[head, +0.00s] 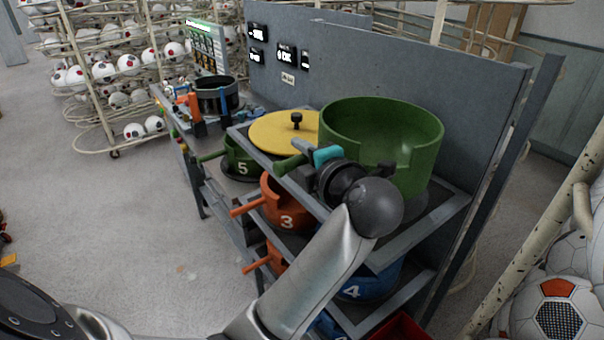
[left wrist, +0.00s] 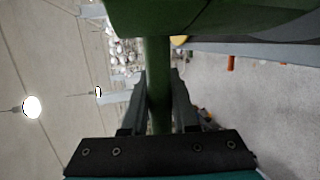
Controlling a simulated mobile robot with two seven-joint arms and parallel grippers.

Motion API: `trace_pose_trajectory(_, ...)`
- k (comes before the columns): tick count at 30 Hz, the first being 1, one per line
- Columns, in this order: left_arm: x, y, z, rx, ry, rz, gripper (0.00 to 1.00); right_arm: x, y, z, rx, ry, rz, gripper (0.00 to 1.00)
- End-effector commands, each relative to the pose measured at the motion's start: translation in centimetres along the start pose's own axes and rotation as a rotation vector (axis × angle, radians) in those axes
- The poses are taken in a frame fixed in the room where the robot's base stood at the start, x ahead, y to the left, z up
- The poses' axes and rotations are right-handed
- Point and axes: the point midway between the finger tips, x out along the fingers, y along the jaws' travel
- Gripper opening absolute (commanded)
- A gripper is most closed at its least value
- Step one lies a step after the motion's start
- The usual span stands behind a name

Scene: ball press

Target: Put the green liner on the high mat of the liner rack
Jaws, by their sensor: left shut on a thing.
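The green liner (head: 415,150) is a wide, open-topped ring with a notch in its near wall. It is upright at the right of the rack's top level. My left gripper (head: 300,160) is shut on its green handle. In the left wrist view the handle (left wrist: 158,95) runs between both fingers (left wrist: 158,85) to the liner wall (left wrist: 200,15). The dark high mat (head: 432,203) of the liner rack (head: 425,235) shows partly under the liner's right side. The liner and my arm hide the rest. I cannot tell whether the liner touches it. My right gripper is not in view.
A yellow lid (head: 280,132) with a black knob lies left of the liner. Lower levels hold a green liner marked 5 (head: 240,160), an orange one marked 3 (head: 285,208) and a blue one marked 4 (head: 370,282). A grey panel (head: 480,110) stands behind.

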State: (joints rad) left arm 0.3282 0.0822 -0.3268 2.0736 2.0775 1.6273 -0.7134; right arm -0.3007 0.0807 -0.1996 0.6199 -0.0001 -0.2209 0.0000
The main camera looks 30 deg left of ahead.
Motion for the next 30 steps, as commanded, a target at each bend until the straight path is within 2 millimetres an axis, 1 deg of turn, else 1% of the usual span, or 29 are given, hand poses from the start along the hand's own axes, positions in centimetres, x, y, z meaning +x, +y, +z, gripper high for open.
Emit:
trace_pose_trajectory(2,0.1,-0.3,0.0,-0.004,-0.002,0.005,0.00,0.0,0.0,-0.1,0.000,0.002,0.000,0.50)
trace_pose_trajectory(9,0.9,-3.7,-0.3,-0.002,-0.001,0.004,0.00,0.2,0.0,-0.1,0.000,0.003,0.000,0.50)
trace_pose_trajectory(12,1.0,-4.1,-0.3,-0.005,-0.003,0.005,0.00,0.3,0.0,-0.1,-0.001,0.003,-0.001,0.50)
trace_pose_trajectory(17,1.0,-4.1,-0.3,-0.006,-0.002,0.004,0.00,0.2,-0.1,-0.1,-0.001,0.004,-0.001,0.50)
trace_pose_trajectory(18,1.0,-4.3,-0.3,0.001,-0.001,0.000,0.28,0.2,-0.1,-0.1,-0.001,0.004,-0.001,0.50)
trace_pose_trajectory(26,1.0,-4.3,-0.3,0.000,-0.001,0.000,0.57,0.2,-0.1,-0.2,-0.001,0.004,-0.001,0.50)
trace_pose_trajectory(30,1.0,-4.3,-0.3,0.000,-0.001,0.000,0.57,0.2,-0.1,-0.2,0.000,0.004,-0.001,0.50)
